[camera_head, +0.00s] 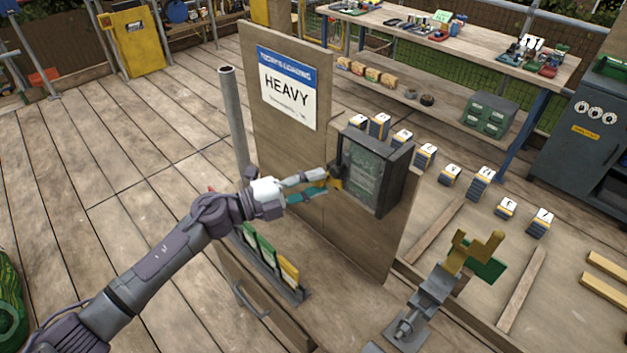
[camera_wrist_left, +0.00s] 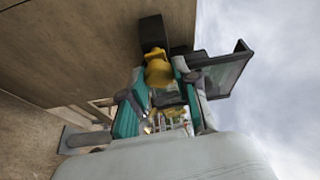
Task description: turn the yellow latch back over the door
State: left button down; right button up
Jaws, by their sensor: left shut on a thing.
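A dark grey box with a framed, dull green door panel (camera_head: 368,172) is mounted on the upright wooden board. The panel also shows in the left wrist view (camera_wrist_left: 228,76); I cannot tell whether it is fully closed. The yellow latch (camera_wrist_left: 158,70) is at the box's left edge, and only a little of it shows in the head view (camera_head: 336,184). My left gripper (camera_head: 326,184) reaches it from the left, with its teal fingers shut on the latch. The fingers also show in the left wrist view (camera_wrist_left: 162,98). My right gripper is not in view.
A HEAVY sign (camera_head: 287,92) is on the board, beside a grey post (camera_head: 233,115). Green and yellow cards (camera_head: 263,252) stand in a rack below my left arm. A metal stand with a yellow-brown piece (camera_head: 472,250) is at the right front. Several numbered stacks lie behind the box.

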pick_arm(q)
jog(key=shift+m, duration=0.5)
jog(key=shift+y, duration=0.3)
jog(key=c, duration=0.9)
grip_release()
jog(key=v, duration=1.2)
jog(key=shift+w, duration=0.1)
jog(key=shift+f, duration=0.1)
